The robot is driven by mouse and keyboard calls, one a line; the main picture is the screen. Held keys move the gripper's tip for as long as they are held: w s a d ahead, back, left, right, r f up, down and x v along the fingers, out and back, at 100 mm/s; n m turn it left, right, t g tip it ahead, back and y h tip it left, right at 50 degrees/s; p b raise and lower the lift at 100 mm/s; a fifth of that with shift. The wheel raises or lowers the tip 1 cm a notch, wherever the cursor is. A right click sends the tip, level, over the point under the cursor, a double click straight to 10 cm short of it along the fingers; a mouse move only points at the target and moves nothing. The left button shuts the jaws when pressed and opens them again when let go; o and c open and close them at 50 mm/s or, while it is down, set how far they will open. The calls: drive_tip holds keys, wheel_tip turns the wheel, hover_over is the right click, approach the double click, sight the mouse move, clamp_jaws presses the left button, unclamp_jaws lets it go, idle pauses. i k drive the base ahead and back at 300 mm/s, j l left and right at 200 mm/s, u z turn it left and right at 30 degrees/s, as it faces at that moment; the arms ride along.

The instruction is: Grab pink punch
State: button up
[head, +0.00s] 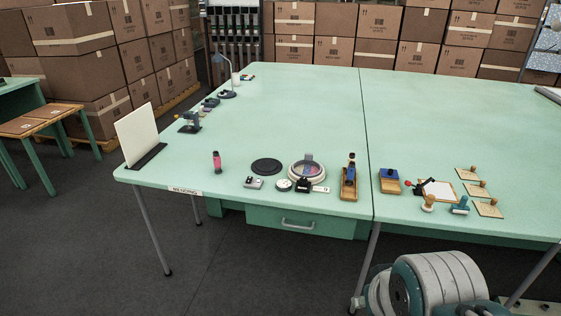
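A small upright object with a pink body and dark ends (216,161) stands on the left part of the mint-green table (290,110), near its front edge. It is the clearest pink item and looks like the pink punch, though it is too small to make out in detail. Nothing touches it. Part of my own arm shows at the lower right, in front of the table and well to the right of the pink item. My gripper's fingers do not show.
A black disc (266,166), a round ringed dish (306,171) and a wooden holder (349,188) lie to its right. A white panel (139,136) stands to its left. Stamps and wooden blocks sit farther right. The table's middle is clear; stacked boxes (335,52) stand behind.

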sight(216, 160)
drive_tip(key=i+j+z, duration=0.1)
drive_tip(key=i+j, duration=0.4)
drive_tip(key=i+j+z, duration=0.1)
drive_tip(key=i+j, duration=0.4)
drive_tip(key=i+j+z, duration=0.15)
drive_tip(key=i+j, duration=0.4)
drive_tip(key=i+j+z, duration=0.1)
drive_tip(key=i+j, duration=0.35)
drive_tip(key=j, duration=0.2)
